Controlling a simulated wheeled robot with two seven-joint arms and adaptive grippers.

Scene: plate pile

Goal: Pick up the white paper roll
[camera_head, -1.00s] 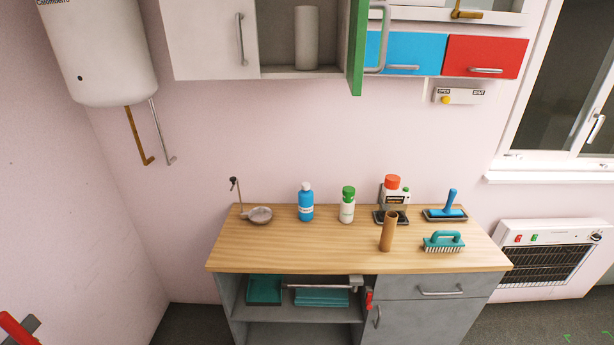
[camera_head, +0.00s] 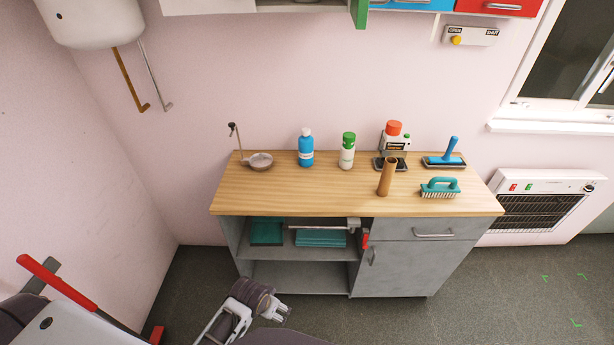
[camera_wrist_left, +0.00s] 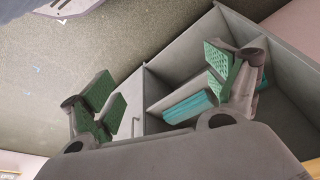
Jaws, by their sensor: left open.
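The white paper roll is not clearly visible now; the upper cabinet (camera_head: 290,5) is cut off at the top edge of the head view. My left gripper (camera_head: 277,305) is at the bottom of the head view, low in front of the counter cabinet. In the left wrist view my left gripper (camera_wrist_left: 160,82) is open, with its green pads wide apart and nothing between them. The lower cabinet's shelves and teal items (camera_wrist_left: 188,107) lie beyond the fingers. My right gripper is not in view.
The wooden counter (camera_head: 290,197) bears a brown cardboard tube (camera_head: 386,176), a blue bottle (camera_head: 306,149), a green-capped bottle (camera_head: 347,152), a teal brush (camera_head: 440,188) and other items. A red handle (camera_head: 365,240) sticks out at the cabinet's middle. Floor at right is clear.

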